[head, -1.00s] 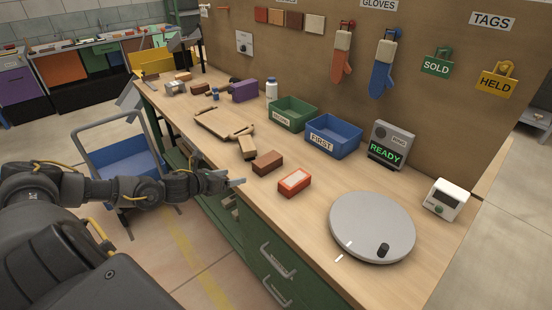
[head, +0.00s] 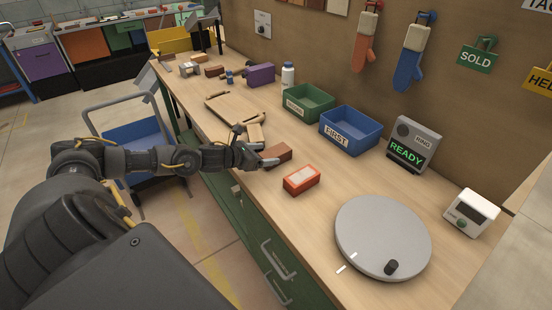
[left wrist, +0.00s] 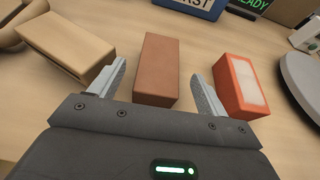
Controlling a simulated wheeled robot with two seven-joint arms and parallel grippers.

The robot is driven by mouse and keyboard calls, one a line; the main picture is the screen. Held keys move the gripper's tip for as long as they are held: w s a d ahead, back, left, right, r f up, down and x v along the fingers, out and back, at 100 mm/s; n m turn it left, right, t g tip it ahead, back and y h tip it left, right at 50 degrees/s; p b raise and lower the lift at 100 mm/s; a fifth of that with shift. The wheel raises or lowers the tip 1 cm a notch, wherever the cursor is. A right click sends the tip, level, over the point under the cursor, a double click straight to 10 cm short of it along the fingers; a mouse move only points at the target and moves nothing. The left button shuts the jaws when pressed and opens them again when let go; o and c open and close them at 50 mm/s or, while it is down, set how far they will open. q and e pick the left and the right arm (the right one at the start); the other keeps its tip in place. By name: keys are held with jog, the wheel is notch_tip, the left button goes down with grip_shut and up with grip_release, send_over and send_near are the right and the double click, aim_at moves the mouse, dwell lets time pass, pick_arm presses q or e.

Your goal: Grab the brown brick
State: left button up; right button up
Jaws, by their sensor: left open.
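The brown brick (head: 280,153) lies on the wooden workbench, between a tan brick (head: 254,132) and a red-orange brick with a pale top (head: 301,180). My left gripper (head: 255,147) is open and empty at its near end, partly covering it in the head view. In the left wrist view the brown brick (left wrist: 156,62) lies ahead, lined up with the gap between the two fingers (left wrist: 158,74), its near end between the tips. I see room on both sides, so the fingers do not appear to touch it. My right gripper is not in view.
In the left wrist view the tan brick (left wrist: 66,42) is close to the left finger and the red-orange brick (left wrist: 241,85) close to the right one.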

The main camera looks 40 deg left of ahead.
aim_at(274, 152)
pick_arm(q)
jog(key=shift+w, duration=0.1)
jog(key=shift+w+f, duration=0.15)
jog(key=shift+w, duration=0.05)
jog(key=b+x, duration=0.1)
jog(key=x, duration=0.3)
jog(key=shift+w+d, duration=0.15)
jog(key=shift+w, duration=0.15)
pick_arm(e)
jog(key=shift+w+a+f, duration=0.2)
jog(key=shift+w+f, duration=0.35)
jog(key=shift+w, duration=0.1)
pick_arm(q)
jog(key=shift+s, duration=0.1)
jog(key=shift+c, duration=0.7)
jog(key=c, duration=1.3)
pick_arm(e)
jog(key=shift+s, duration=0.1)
